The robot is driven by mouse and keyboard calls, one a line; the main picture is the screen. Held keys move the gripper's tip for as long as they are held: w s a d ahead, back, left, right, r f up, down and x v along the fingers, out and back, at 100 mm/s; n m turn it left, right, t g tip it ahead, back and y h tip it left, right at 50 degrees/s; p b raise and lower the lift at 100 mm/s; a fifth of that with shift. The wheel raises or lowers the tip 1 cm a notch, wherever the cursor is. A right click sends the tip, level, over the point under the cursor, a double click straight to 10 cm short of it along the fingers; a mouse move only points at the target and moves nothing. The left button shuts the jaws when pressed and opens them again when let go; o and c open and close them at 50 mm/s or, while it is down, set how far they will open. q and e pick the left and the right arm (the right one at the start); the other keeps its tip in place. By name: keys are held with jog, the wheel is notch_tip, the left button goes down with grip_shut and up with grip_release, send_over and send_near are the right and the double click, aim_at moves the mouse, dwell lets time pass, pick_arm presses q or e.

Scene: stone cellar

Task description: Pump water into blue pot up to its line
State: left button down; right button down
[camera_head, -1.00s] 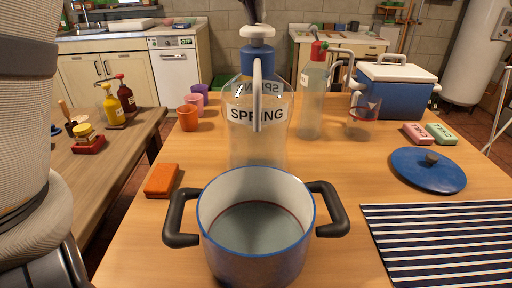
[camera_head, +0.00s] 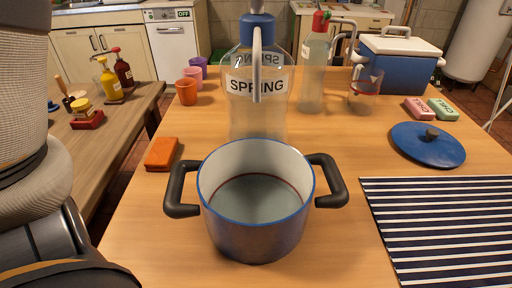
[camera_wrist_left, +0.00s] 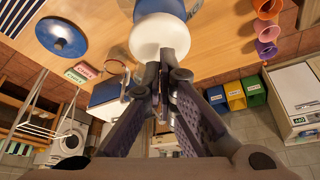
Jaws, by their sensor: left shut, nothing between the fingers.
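The blue pot (camera_head: 255,238) with black handles stands on the table at front centre. Grey water (camera_head: 256,198) lies in it, its edge close to a dark red line on the inner wall; I cannot tell exactly which is higher. Behind it stands the clear SPRING bottle (camera_head: 257,118) with a blue collar, its pale spout (camera_head: 257,75) pointing towards the pot. The pump's white head (camera_wrist_left: 160,36) shows in the left wrist view. My left gripper (camera_wrist_left: 163,68) is shut and empty, its fingertips at that head; contact is unclear. My right gripper is not in view.
An orange sponge (camera_head: 161,153) lies left of the pot. A striped cloth (camera_head: 440,225) and a blue lid (camera_head: 427,145) lie right. A red-topped bottle (camera_head: 313,80), a glass jug (camera_head: 366,92) and a blue cooler (camera_head: 395,72) stand behind.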

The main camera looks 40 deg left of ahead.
pick_arm(q)
jog(key=shift+r, duration=3)
